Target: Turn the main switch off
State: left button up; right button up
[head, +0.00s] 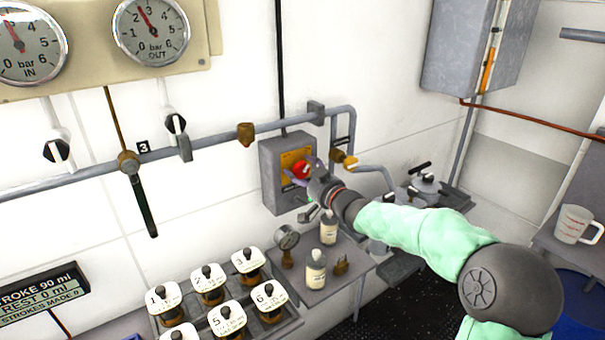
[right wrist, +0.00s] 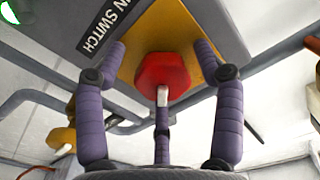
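The main switch is a red knob (head: 299,169) on a yellow plate in a grey wall box (head: 272,177). In the right wrist view the red knob (right wrist: 162,72) shows a white mark on its lower side, and a black label (right wrist: 108,25) partly reads "SWITCH". My right gripper (head: 303,175) is in front of the box. Its purple fingers (right wrist: 160,62) are spread on both sides of the knob, with visible gaps, and another finger shows below it. The gripper is open and holds nothing. My left gripper is out of view.
A grey pipe (head: 215,138) with valves runs along the wall beside the box. Below stand a small gauge (head: 287,238), bottles (head: 316,268) and several numbered white-topped items (head: 208,279). A measuring jug (head: 574,224) is at the far right.

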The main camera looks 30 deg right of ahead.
jog(key=c, duration=0.8)
jog(key=shift+f, duration=0.1)
